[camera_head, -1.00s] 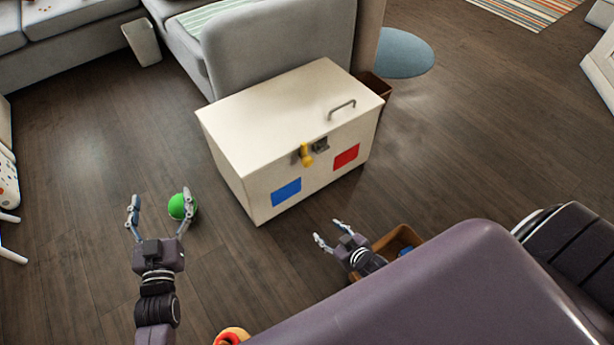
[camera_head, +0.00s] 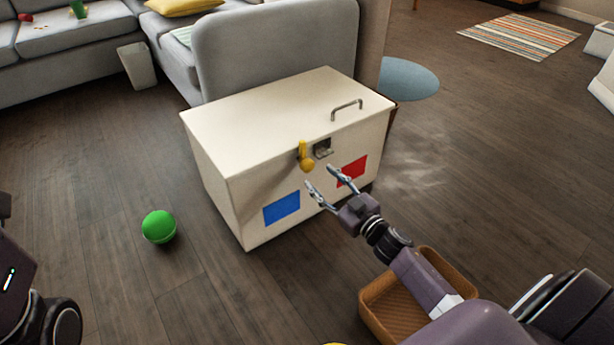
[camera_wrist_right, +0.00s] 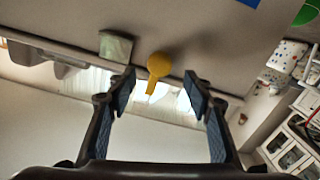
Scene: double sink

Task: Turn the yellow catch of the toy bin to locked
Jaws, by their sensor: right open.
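The toy bin (camera_head: 225,150) is a white box with its lid down. The yellow catch (camera_head: 306,160) is on its front near the lid edge, roughly upright with the round knob low. A metal latch piece (camera_head: 322,148) is just right of it. My right gripper (camera_head: 320,178) is open and empty in front of the bin, a little below the catch. In the right wrist view the catch (camera_wrist_right: 158,66) shows beyond and between the open fingertips (camera_wrist_right: 160,85), with no visible contact. My left gripper is out of view; only part of my left arm shows.
A blue patch (camera_head: 281,208) and a red patch (camera_head: 352,170) mark the bin's front. A green ball (camera_head: 159,227) lies on the floor to the left. A brown basket (camera_head: 375,318) is under my right arm. A grey sofa (camera_head: 275,55) stands behind the bin.

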